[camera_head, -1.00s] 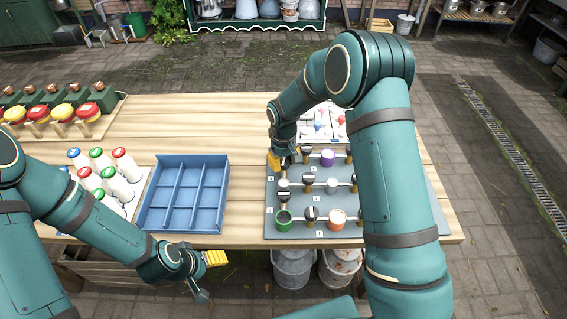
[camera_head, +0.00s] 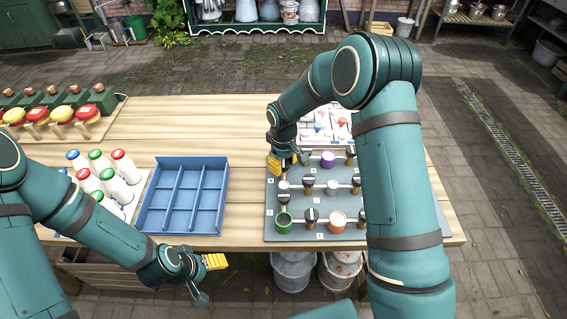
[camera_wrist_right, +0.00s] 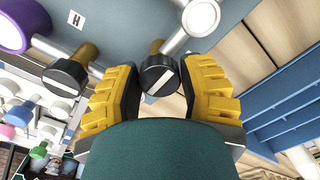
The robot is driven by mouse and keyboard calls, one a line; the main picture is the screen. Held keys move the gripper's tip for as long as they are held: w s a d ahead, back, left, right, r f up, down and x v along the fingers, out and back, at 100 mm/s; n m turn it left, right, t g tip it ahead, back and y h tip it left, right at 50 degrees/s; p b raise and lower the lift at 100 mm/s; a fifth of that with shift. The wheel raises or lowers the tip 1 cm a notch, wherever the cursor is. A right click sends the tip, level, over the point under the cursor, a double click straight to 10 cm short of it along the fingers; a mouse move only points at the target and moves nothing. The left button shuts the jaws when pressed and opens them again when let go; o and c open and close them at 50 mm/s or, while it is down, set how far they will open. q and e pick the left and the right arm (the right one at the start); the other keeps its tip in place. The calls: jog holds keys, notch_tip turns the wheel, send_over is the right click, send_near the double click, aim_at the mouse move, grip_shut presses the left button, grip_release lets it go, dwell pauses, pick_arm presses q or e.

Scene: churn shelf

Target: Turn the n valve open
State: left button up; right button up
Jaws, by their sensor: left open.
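The grey valve panel (camera_head: 348,230) lies on the table's right part, with several black valve knobs on brass stems. My right gripper (camera_head: 288,164) is over its back left corner, pointing down. In the right wrist view a black knob with a slanting white line (camera_wrist_right: 158,76) sits between the yellow-backed fingers of my right gripper (camera_wrist_right: 160,88); whether both pads press on it is unclear. A second black knob (camera_wrist_right: 64,79) is outside the left finger. A small label (camera_wrist_right: 75,19) is not clearly readable. My left gripper (camera_head: 208,278) is open and empty before the table.
A blue divided tray (camera_head: 186,160) stands left of the panel, beside white bottles with coloured caps (camera_head: 126,167). A white tray with small coloured parts (camera_head: 325,130) is behind the panel. A purple cup (camera_head: 328,159), a green ring (camera_head: 284,222) and an orange cup (camera_head: 337,221) are on the panel.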

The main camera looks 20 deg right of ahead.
aim_at(284, 164)
jog(key=o, duration=0.3)
jog(key=shift+o, duration=0.2)
jog(key=shift+r, duration=0.1)
notch_tip(284, 164, up, 12)
jog(key=shift+f, duration=0.2)
dwell(0.5)
